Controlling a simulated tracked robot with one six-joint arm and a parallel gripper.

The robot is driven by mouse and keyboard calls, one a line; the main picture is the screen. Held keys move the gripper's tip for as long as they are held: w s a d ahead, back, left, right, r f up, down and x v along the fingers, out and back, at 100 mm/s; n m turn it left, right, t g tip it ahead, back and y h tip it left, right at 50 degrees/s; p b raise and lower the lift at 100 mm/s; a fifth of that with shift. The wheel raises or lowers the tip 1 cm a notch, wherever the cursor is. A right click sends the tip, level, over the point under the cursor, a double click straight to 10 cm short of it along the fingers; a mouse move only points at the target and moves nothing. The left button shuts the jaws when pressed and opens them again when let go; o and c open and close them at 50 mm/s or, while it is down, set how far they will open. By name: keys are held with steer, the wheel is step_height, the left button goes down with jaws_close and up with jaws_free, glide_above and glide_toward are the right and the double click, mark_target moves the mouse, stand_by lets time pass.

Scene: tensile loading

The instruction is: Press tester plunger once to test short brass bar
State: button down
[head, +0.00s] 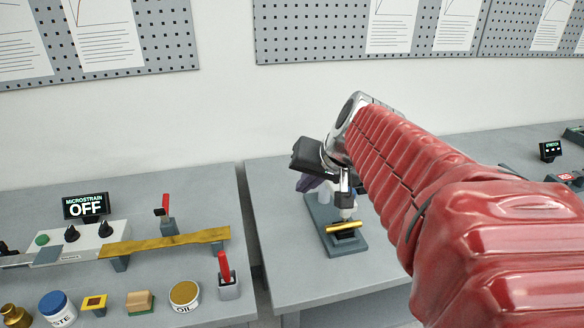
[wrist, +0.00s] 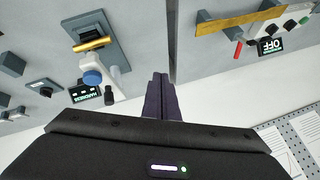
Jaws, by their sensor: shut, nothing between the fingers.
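The tester is a grey-based stand (head: 322,222) on the right-hand table, partly hidden behind my arm in the head view. The short brass bar (head: 345,226) lies across its support; in the wrist view the bar (wrist: 92,45) is at upper left. The plunger has a blue cap (wrist: 92,77), seen on the tester's white body in the wrist view, beside a small HARDNESS display (wrist: 85,93). My gripper (wrist: 160,76) is shut and empty, its dark purple fingers to the right of the plunger in that view and apart from it.
A gap separates the two tables. The left table holds a MICROSTRAIN display (head: 86,205) reading OFF, a long brass strip (head: 165,242), red levers (head: 224,265), an oil tin (head: 185,293) and a blue-lidded jar (head: 57,308). A STRETCH display (head: 551,150) stands far right.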

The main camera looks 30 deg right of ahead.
steer(key=w+d+r+m, duration=0.1)
steer(key=d+m, duration=0.1)
steer(key=d, duration=0.6)
steer(key=w+d+r+m+t+h, duration=0.1)
steer(key=d+m, duration=0.1)
steer(key=d, duration=0.6)
steer(key=shift+w+r+h, duration=0.15)
steer(key=shift+r+h, duration=0.15)
steer(key=shift+r, duration=0.05)
steer(key=shift+a, duration=0.1)
steer(key=shift+f, duration=4.4)
steer(key=shift+f, duration=1.2)
steer(key=shift+r, duration=1.25)
